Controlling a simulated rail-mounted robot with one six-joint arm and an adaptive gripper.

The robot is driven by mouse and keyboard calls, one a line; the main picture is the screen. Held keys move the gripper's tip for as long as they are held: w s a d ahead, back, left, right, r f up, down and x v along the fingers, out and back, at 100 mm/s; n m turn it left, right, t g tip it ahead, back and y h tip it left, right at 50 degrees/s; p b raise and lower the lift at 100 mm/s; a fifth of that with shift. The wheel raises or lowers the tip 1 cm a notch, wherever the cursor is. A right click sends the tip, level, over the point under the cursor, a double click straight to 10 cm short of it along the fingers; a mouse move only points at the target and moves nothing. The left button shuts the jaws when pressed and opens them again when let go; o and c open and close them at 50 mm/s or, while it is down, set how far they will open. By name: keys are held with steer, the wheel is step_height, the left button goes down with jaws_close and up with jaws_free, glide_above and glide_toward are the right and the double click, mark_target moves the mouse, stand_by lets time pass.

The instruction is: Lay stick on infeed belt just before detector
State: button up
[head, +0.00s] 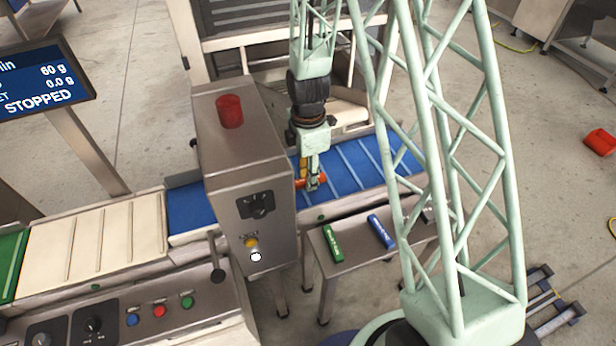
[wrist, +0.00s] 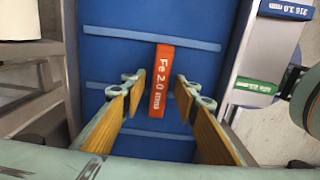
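In the head view my gripper (head: 311,184) is low over the belt (head: 360,160), and the orange stick (head: 301,184) shows partly behind the fingers. The steel detector (head: 245,160), with a red beacon on top, stands close to the left of the stick.
A small steel table (head: 355,258) in front of the belt bears a green stick (head: 333,243) and a blue stick (head: 382,231). A display (head: 40,80) at the left reads STOPPED. A control panel (head: 150,315) is front left. A red object (head: 600,141) lies on the floor at right.

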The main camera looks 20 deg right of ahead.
steer(key=shift+r, duration=0.15)
step_height(320, 180, up, 12)
steer(key=p, duration=0.2)
stand_by(0.6)
steer(key=shift+r, duration=0.1)
stand_by(0.6)
